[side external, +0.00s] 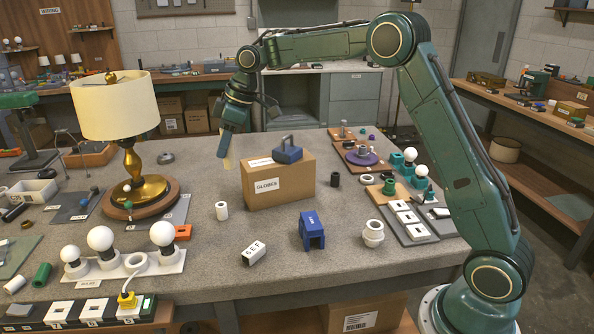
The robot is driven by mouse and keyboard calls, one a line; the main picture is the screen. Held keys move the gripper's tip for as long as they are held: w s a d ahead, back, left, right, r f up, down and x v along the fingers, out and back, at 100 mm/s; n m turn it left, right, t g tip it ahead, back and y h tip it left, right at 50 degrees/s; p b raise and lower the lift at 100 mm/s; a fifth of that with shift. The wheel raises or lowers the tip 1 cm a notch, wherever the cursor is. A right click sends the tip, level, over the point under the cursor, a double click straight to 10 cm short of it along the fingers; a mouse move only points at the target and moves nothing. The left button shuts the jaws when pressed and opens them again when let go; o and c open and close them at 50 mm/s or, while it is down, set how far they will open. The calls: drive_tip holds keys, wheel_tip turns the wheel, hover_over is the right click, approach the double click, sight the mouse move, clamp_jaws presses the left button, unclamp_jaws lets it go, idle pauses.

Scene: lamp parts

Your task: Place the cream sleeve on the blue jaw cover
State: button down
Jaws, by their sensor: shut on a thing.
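My gripper (230,146) points down above the table, left of the cardboard box. It is shut on a slim cream piece, which I take for the cream sleeve (229,160); its lower end hangs clear of the tabletop as far as I can tell. The blue jaw cover (312,229), a blue block with a marking on top and an arched opening in front, stands on the table in front of the box, to the right of and nearer than my gripper. The cover and the sleeve are apart.
The cardboard box (280,183) marked GLOBES bears a blue handled block (287,151). A white tube (222,211), a white labelled block (254,253) and a white socket (373,233) stand around the cover. A lamp (130,140) stands left.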

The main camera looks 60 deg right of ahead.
drive_tip(key=s+d+r, duration=0.3)
drive_tip(key=s+d, duration=0.4)
drive_tip(key=s, duration=0.1)
wheel_tip(320, 180, up, 2)
hover_over(309, 221)
wheel_tip(309, 221, down, 15)
drive_tip(key=shift+f+n, duration=0.2)
drive_tip(key=shift+n, duration=0.2)
drive_tip(key=shift+f, duration=0.1)
drive_tip(key=shift+f, duration=2.05)
drive_tip(key=shift+f, duration=0.15)
drive_tip(key=c, duration=1.3)
unclamp_jaws()
drive_tip(key=shift+o, duration=0.2)
